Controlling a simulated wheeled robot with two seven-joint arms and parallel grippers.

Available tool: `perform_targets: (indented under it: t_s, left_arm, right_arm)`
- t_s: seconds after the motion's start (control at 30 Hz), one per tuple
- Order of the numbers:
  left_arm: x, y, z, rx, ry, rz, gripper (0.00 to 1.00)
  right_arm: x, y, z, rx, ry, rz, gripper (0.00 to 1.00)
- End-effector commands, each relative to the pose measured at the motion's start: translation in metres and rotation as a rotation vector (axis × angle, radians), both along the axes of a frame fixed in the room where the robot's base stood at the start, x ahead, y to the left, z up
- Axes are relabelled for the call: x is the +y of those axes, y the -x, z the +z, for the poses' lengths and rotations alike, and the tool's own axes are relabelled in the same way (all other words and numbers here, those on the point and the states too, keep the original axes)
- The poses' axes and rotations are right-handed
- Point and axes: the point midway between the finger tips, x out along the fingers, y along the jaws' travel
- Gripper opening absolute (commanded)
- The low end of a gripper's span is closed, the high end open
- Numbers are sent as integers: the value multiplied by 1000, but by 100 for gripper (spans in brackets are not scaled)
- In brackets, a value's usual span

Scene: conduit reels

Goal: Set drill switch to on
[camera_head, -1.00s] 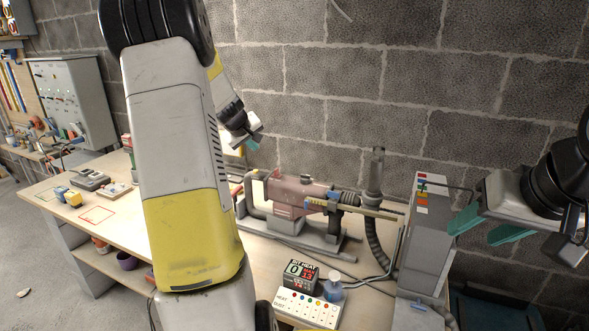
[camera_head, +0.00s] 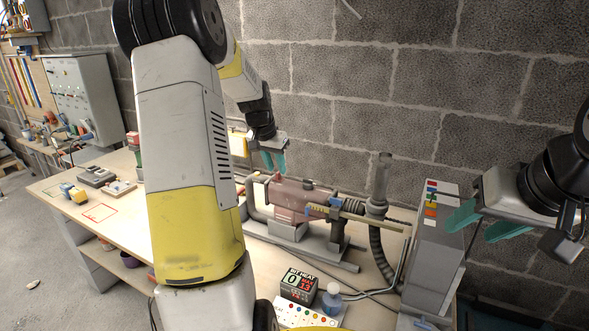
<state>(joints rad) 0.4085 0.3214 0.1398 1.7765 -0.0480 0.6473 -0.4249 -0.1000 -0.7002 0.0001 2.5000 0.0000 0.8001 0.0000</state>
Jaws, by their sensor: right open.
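The drill (camera_head: 298,194) is a reddish-brown machine on a grey stand on the workbench, with a long yellowish bar along its front end. I cannot make out its switch for certain. My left gripper (camera_head: 273,161) hangs just above the drill's rear left end, its teal fingers pointing down, and it holds nothing I can see. The fingers sit close together, so I cannot tell whether they are parted. My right gripper (camera_head: 482,224) is open and empty, at the right beside the grey box.
The grey box (camera_head: 436,253) with coloured labels stands right of the drill, beside a ribbed hose (camera_head: 376,228). A counter display (camera_head: 299,286), a blue bottle (camera_head: 332,300) and a button panel (camera_head: 296,313) sit in front. The bench top (camera_head: 97,186) has free room at left.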

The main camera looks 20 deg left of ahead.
Motion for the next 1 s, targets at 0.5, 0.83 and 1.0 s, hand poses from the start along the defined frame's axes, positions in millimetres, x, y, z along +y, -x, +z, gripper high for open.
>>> perform_targets:
  t_s: [0.5,0.83,1.0]
  left_arm:
    - [-1,-9,-21,-2,0,1,27]
    - [-1,-9,-21,-2,1,2,0]
    - [-1,-9,-21,-2,1,2,0]
  right_arm:
    - [0,0,0,0,0,0,50]
    - [0,0,0,0,0,0,50]
    - [0,0,0,0,0,0,50]
